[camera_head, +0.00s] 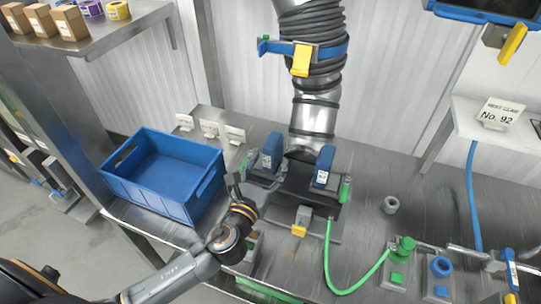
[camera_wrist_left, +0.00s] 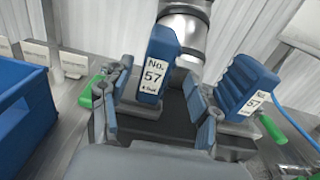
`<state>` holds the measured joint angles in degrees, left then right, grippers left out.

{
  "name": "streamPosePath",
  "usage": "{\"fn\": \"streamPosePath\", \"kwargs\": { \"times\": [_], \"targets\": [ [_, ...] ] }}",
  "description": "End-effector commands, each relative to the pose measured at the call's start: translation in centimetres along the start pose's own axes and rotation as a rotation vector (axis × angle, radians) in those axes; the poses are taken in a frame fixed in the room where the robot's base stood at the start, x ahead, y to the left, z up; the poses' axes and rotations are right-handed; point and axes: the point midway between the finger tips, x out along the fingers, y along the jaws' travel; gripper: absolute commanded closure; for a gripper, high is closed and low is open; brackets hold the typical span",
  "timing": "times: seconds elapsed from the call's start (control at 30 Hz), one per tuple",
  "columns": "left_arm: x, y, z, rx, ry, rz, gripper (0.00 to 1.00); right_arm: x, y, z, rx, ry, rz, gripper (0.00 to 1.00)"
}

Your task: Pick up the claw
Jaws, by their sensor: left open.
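Two blue blocks labelled No. 57, the left block (camera_head: 271,152) and the right block (camera_head: 323,166), stand on a dark fixture at the foot of the metal duct. They also show in the left wrist view, as a near block (camera_wrist_left: 158,62) and a right block (camera_wrist_left: 248,88), with green handles beside them. I cannot tell for sure which part is the claw. My left gripper (camera_head: 250,186) is open just in front of the left block. In the left wrist view its fingers (camera_wrist_left: 160,92) are spread around the space before that block, with no clear grip on it.
A blue crate (camera_head: 160,190) stands left of the fixture, with small white cards (camera_head: 209,128) behind. A green hose (camera_head: 330,270) and valves (camera_head: 403,248) lie at the right. A sign (camera_head: 497,114) with No. 92 stands on the right shelf. A metal duct (camera_head: 315,110) rises behind.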

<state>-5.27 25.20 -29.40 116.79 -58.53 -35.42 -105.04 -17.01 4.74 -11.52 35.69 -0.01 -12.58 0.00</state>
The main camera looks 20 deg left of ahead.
Motion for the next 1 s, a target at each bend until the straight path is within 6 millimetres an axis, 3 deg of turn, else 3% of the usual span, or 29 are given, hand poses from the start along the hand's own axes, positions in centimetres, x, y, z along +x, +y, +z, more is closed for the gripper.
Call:
{"fn": "streamPosePath", "kwargs": {
  "times": [0.1, 0.3, 0.57, 0.6, 0.9, 1.0],
  "targets": [
    [1.8, 0.3, 0.5, -0.001, -0.002, 0.004, 0.39, -0.9, 0.3, -1.5, 0.000, 0.023, 0.003, 1.00],
    [4.4, 0.3, 0.3, -0.002, -0.001, 0.002, 0.39, -1.5, 0.1, -0.6, 0.000, 0.007, 0.001, 1.00],
    [4.8, 0.4, 0.1, -0.001, 0.000, 0.001, 0.39, -1.5, -0.1, 1.0, 0.001, -0.017, -0.002, 1.00],
    [4.8, 0.4, 0.1, -0.001, 0.000, 0.001, 0.41, -1.5, -0.1, 1.0, 0.001, -0.017, -0.002, 1.00],
    [4.8, 0.4, 0.1, -0.001, 0.000, 0.001, 1.00, -1.5, -0.4, 0.5, 0.003, -0.010, -0.005, 1.00],
    [4.8, 0.4, 0.1, -0.001, 0.000, 0.001, 1.00, -1.5, -0.5, 0.2, 0.004, -0.005, -0.006, 1.00]
  ]
}}
